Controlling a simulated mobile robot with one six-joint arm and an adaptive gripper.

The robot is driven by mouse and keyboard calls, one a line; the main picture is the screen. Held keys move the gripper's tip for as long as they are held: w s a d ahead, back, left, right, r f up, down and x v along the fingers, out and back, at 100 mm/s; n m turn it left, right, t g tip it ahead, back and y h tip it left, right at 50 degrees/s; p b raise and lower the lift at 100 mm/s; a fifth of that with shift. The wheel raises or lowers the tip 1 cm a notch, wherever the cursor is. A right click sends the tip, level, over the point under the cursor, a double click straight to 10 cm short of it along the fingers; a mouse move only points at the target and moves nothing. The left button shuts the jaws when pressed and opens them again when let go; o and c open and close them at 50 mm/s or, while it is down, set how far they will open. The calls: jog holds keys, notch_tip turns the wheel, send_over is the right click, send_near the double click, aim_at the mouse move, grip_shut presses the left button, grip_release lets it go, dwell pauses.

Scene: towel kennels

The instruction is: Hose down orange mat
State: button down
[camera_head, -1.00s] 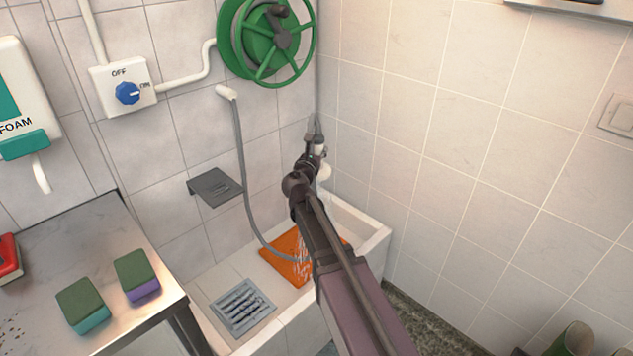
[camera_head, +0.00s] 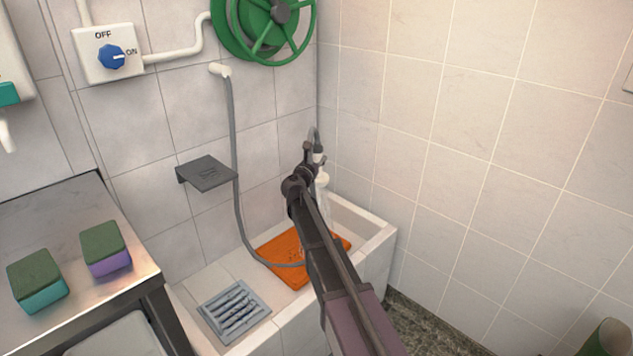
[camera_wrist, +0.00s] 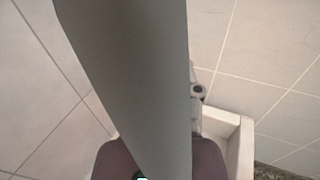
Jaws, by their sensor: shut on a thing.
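The orange mat (camera_head: 285,254) lies flat in the pale trough (camera_head: 378,238), partly behind my arm in the head view. My gripper (camera_head: 313,156) is above the far right part of the trough. It is shut on the grey hose (camera_head: 235,150), whose end bends over at the jaws.
A green hose reel (camera_head: 262,30) hangs on the back wall. A grey shelf (camera_head: 206,173) juts out above the trough. A grey drain grate (camera_head: 235,310) lies left of the mat. A metal table with two sponges (camera_head: 105,250) stands at left. The right wall closes off that side.

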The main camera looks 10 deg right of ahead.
jog(key=w+d+f+b, duration=0.1)
jog(key=w+f+b, duration=0.3)
jog(key=f, duration=0.3)
jog(key=shift+w+b, duration=0.35)
jog(key=shift+b, duration=0.45)
jog(key=shift+r, duration=0.1)
jog(key=shift+f+b, duration=0.3)
jog(key=s+a+f+b, duration=0.2)
jog(key=s+a, duration=0.6)
jog(key=a, duration=0.4)
jog(key=shift+s+f, duration=0.2)
jog(key=shift+s, duration=0.1)
dwell(3.8)
jog(key=shift+s+a, duration=0.1)
dwell(0.7)
